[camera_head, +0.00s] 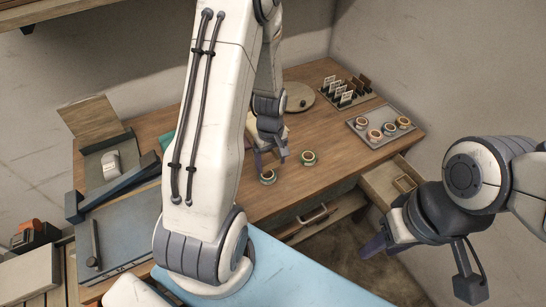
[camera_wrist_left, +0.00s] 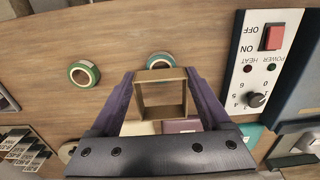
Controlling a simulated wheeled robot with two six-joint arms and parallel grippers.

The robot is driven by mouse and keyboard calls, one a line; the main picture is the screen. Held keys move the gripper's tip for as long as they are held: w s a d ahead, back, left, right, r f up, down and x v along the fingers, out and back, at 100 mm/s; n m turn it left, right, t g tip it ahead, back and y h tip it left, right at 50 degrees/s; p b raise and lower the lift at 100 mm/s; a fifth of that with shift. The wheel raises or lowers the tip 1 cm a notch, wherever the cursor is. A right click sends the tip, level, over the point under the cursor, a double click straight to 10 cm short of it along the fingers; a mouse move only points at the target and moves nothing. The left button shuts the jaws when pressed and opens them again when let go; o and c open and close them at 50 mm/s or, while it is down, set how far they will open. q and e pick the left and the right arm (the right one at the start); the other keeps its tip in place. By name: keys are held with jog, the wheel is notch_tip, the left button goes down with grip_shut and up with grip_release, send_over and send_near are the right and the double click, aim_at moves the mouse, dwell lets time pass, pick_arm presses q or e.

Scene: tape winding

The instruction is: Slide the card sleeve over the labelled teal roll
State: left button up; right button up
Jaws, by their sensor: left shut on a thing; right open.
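My left gripper (camera_head: 270,157) is shut on the card sleeve (camera_wrist_left: 161,76), a tan, open-ended rectangular frame held between its purple fingers in the left wrist view. The teal roll (camera_wrist_left: 160,61) lies just beyond the sleeve's edge and is partly covered by it. In the head view the teal roll (camera_head: 267,177) lies flat on the table close by the left fingertips. I cannot make out a label on it. The sleeve is mostly hidden by the gripper in the head view. My right gripper (camera_head: 422,268) is open and empty, off the table's front right.
A green roll (camera_head: 308,158) lies beside the teal one. A tray of rolls (camera_head: 357,123) and a card rack (camera_head: 364,98) stand at the right. A drawer (camera_head: 376,196) is open. The heat sealer (camera_wrist_left: 265,65) shows at the wrist view's right.

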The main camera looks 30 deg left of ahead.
aim_at(271, 180)
pick_arm(q)
notch_tip(271, 180, down, 2)
jog(key=shift+d+b, duration=0.1)
jog(key=shift+b, duration=0.65)
notch_tip(271, 180, down, 4)
jog(key=b, duration=0.3)
jog(key=shift+f+b, duration=0.25)
jog(key=shift+b, duration=0.15)
jog(key=shift+s+f, duration=0.1)
jog(key=shift+f, duration=0.05)
jog(key=shift+c, duration=0.5)
jog(key=shift+f, duration=0.15)
jog(key=c, duration=0.3)
jog(key=shift+f+b, duration=0.1)
jog(key=shift+b, duration=0.2)
grip_shut()
jog(key=shift+s+f, duration=0.15)
jog(key=shift+f, duration=0.2)
jog(key=shift+f, duration=0.1)
